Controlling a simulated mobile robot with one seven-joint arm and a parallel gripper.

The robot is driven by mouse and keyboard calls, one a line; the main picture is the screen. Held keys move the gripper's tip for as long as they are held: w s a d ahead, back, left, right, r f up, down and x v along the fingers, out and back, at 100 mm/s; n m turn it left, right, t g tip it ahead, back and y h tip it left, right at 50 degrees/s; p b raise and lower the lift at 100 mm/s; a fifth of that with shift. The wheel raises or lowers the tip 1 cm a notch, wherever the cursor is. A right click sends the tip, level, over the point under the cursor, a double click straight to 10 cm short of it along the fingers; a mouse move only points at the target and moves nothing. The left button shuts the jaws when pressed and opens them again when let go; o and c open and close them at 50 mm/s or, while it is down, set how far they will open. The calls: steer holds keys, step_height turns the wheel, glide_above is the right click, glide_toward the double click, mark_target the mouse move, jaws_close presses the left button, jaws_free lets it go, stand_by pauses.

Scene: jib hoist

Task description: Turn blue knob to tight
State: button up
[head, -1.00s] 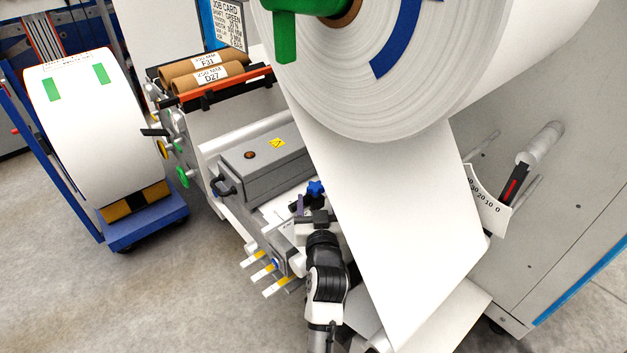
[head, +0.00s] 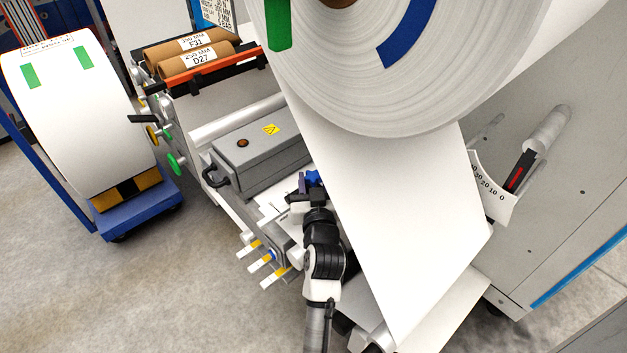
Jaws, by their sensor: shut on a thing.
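The blue knob (head: 314,178) sits on the slitter mechanism beside the grey box, just left of the hanging white web. My gripper (head: 309,184) reaches up to it from below and is shut on it. My dark fingers and wrist cover the knob's lower part, so only its upper blue part shows. No tight or loose marking can be read from here.
The white web (head: 390,210) hangs from the big roll (head: 400,90) close to the right of my arm. The grey box (head: 255,150) with a yellow warning label stands at the left. Yellow-tipped levers (head: 262,262) stick out lower left. A blue cart (head: 140,210) stands on the floor.

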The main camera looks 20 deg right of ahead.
steer(key=shift+c, duration=0.8)
steer(key=shift+r+p, duration=0.1)
steer(key=shift+p, duration=0.3)
steer(key=shift+m+g+h+p, duration=0.4)
steer(key=shift+m+h+p, duration=0.3)
steer(key=shift+p, duration=0.5)
steer(key=shift+h+p, duration=0.3)
steer(key=shift+h, duration=0.3)
steer(key=shift+f+m+g, duration=0.2)
steer(key=shift+m+g, duration=0.1)
steer(key=shift+w+a+m+h, duration=0.1)
steer(key=shift+m+h, duration=0.2)
steer(key=shift+h, duration=0.2)
steer(key=shift+g+h, duration=0.3)
